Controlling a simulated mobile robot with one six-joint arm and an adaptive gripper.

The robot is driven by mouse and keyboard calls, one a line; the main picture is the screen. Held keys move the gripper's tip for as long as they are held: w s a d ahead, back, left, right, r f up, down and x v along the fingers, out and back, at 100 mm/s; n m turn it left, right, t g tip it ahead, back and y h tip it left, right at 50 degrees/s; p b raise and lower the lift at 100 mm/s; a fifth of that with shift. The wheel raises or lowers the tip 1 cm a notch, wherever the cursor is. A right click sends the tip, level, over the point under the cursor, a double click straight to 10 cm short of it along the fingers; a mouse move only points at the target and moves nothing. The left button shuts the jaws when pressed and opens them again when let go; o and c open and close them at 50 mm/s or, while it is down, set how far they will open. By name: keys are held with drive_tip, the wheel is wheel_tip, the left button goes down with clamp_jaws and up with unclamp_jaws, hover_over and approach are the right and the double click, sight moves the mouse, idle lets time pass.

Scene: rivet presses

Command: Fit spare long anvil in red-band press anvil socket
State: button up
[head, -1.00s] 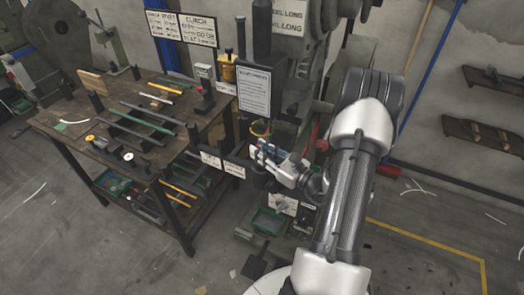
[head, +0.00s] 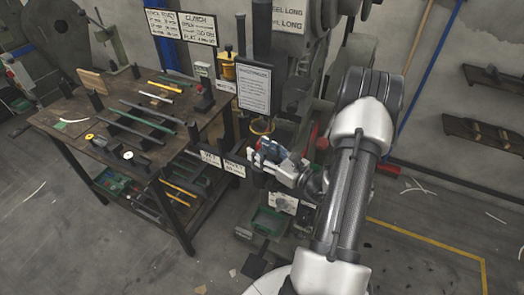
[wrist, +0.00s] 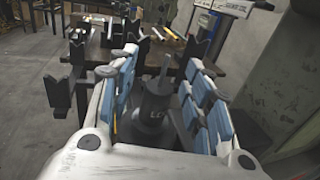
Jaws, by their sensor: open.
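My gripper (wrist: 161,62) is open in the wrist view, its blue-padded fingers spread to either side of a dark cylindrical piece lettered "LO" (wrist: 152,112). This looks like the long anvil and stands roughly upright between the fingers. Its lower end is hidden, so I cannot tell how it sits in the socket. In the head view my gripper (head: 258,154) is at the front of the grey press (head: 300,85), below the ram. I cannot make out a red band on the press; the anvil socket is mostly hidden behind my gripper.
A dark workbench (head: 75,120) with rods on racks stands to the left, close to the press. A notice board (head: 254,88) hangs just above my gripper, and small label plates (head: 234,168) stick out beside it. A green bin (head: 268,222) is below.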

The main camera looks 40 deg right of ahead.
drive_tip(key=s+d, duration=0.1)
drive_tip(key=s, duration=1.1)
drive_tip(key=shift+d, duration=0.3)
drive_tip(key=s+d, duration=0.1)
drive_tip(key=s, duration=1.1)
drive_tip(key=shift+d, duration=0.25)
drive_tip(key=shift+w, duration=0.1)
